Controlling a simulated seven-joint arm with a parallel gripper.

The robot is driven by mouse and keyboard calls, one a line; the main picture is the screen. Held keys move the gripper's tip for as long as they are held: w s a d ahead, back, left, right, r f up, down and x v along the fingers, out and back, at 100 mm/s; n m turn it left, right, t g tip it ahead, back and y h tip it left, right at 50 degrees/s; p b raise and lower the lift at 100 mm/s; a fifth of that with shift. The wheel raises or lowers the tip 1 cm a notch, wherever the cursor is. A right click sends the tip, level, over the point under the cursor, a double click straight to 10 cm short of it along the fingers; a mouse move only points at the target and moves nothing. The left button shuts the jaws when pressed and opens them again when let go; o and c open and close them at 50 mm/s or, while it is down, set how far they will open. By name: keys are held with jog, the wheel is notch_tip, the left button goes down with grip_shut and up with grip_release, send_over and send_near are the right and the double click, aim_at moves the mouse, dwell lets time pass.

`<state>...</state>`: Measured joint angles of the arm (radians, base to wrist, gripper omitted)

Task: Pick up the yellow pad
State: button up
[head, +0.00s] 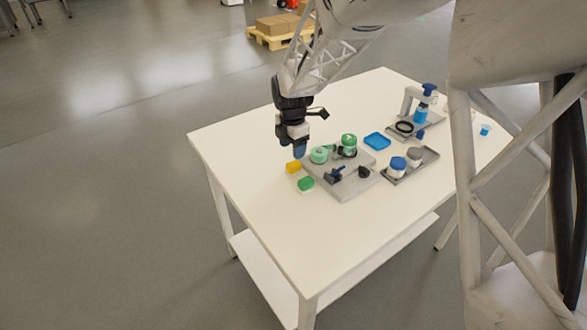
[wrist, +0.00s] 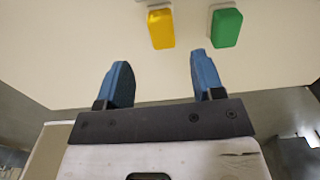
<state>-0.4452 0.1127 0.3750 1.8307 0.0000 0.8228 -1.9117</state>
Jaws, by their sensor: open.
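The yellow pad (head: 293,167) lies on the white table, left of the grey fixture plate. It also shows in the wrist view (wrist: 161,28), beyond and between my fingertips. My gripper (head: 299,151) is above the table, close to the pad in the head view. In the wrist view its two blue fingers (wrist: 158,75) are apart with nothing between them. The pad is not touched by the fingers there.
A green pad (head: 306,184) lies beside the yellow one, right of it in the wrist view (wrist: 226,27). The grey plate (head: 348,190) holds green-lidded jars (head: 349,140). A grey tray (head: 428,158) with two jars stands further right. The table's front is clear.

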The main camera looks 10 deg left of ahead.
aim_at(294, 163)
jog(key=shift+f, duration=1.1)
jog(key=shift+f, duration=0.1)
jog(key=shift+d+f, duration=0.2)
jog(key=shift+f, duration=2.3)
jog(key=shift+c, duration=0.3)
jog(key=c, duration=0.9)
